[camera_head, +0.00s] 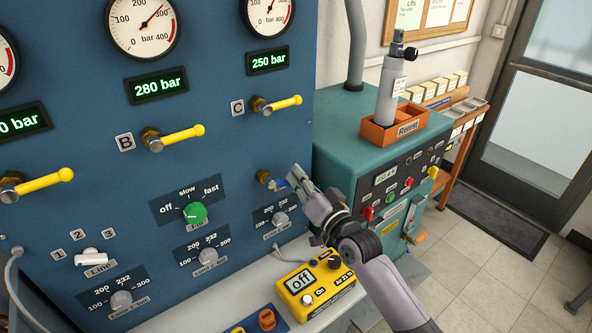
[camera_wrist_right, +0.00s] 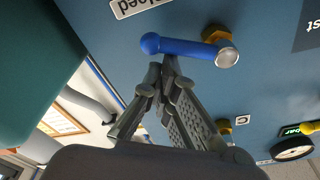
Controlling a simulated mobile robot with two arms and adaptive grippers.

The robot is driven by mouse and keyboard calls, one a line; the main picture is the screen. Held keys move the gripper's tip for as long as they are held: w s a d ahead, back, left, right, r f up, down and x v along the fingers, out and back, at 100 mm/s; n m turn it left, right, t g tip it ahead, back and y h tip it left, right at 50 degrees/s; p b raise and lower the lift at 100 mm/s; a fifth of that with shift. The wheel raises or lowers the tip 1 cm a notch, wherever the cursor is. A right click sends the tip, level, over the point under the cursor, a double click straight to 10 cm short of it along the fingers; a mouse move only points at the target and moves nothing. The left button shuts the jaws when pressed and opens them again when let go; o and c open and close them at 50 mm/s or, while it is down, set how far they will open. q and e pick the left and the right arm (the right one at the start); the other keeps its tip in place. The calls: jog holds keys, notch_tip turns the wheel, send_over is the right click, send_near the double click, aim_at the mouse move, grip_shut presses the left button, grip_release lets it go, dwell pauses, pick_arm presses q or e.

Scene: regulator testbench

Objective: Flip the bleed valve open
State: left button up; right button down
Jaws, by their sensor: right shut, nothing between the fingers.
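The bleed valve has a short blue handle (camera_head: 281,184) on a brass fitting (camera_head: 264,176), low on the right of the blue panel. The right wrist view shows the blue handle (camera_wrist_right: 185,48) lying sideways from its brass fitting (camera_wrist_right: 216,33) to a rounded tip. A partly cut-off label (camera_wrist_right: 138,5) ending in "eed" is beside it. My right gripper (camera_head: 297,177) is shut and empty, its fingertips (camera_wrist_right: 163,68) right at the handle's side near the rounded end. I cannot tell whether they touch it. My left gripper is not in view.
Yellow valve handles B (camera_head: 183,137) and C (camera_head: 284,104) stick out of the panel above. A green knob (camera_head: 195,212) is to the left. A yellow "Off" box (camera_head: 319,290) sits on the ledge below. A teal cabinet (camera_head: 340,135) stands close on the right.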

notch_tip(320, 180, down, 6)
jog(key=s+a+m+h+p, duration=0.1)
jog(key=a+m+p, duration=0.2)
jog(key=m, duration=0.9)
jog(key=shift+s+r+m+g+h+p, duration=0.2)
jog(key=shift+s+m+g+h+p, duration=0.1)
jog(key=shift+s+h+p, duration=0.1)
jog(key=shift+w+d, duration=0.1)
jog(key=shift+d, duration=0.05)
